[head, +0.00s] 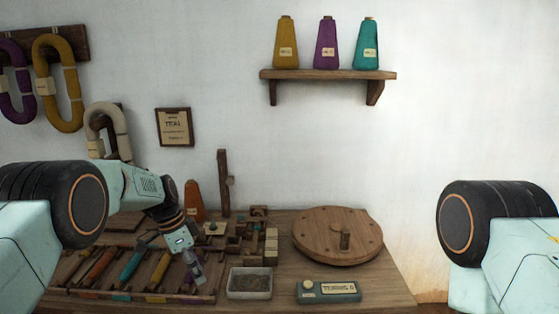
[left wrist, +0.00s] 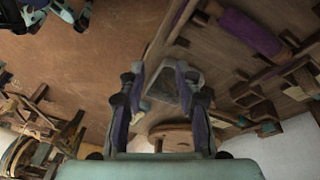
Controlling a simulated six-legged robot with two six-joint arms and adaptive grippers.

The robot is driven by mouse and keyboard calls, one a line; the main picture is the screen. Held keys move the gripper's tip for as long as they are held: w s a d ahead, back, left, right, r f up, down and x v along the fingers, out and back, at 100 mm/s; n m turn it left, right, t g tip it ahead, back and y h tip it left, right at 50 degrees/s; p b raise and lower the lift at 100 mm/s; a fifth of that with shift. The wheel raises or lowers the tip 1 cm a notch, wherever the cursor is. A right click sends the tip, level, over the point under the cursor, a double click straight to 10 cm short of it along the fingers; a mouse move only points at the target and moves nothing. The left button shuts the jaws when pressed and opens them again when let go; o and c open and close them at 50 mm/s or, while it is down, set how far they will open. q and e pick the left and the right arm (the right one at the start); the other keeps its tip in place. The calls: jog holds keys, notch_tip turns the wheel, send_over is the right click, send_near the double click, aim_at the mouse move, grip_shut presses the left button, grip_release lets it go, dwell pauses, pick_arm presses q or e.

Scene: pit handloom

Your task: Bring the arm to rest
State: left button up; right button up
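My left arm comes in from the left in the head view, bent down over the wooden table (head: 400,292). Its gripper (head: 197,272) hangs above the right end of a rack of coloured bobbins (head: 130,262), left of a small grey tray (head: 249,284). In the left wrist view the two fingers of the left gripper (left wrist: 162,95) stand apart, with nothing held between them. Whether the fingers touch the rack cannot be told. Only an upper part of my right arm shows at the right of the head view; its gripper is out of view.
A round wooden disc with a peg (head: 325,236) lies at the table's right, behind a teal counter box (head: 328,291). Small wooden blocks (head: 258,235) stand behind the tray. A wall shelf (head: 330,74) holds three yarn cones. Yarn hanks (head: 58,85) hang at left.

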pick_arm(q)
jog(key=s+a+f+n+y+b, duration=0.25)
jog(key=s+f+n, duration=0.45)
jog(key=s+f, duration=1.3)
jog(key=s+n+b, duration=0.2)
jog(key=s+n, duration=0.4)
jog(key=s, duration=2)
jog(key=shift+s+f, duration=0.25)
jog(key=shift+s, duration=0.05)
jog(key=shift+y, duration=0.25)
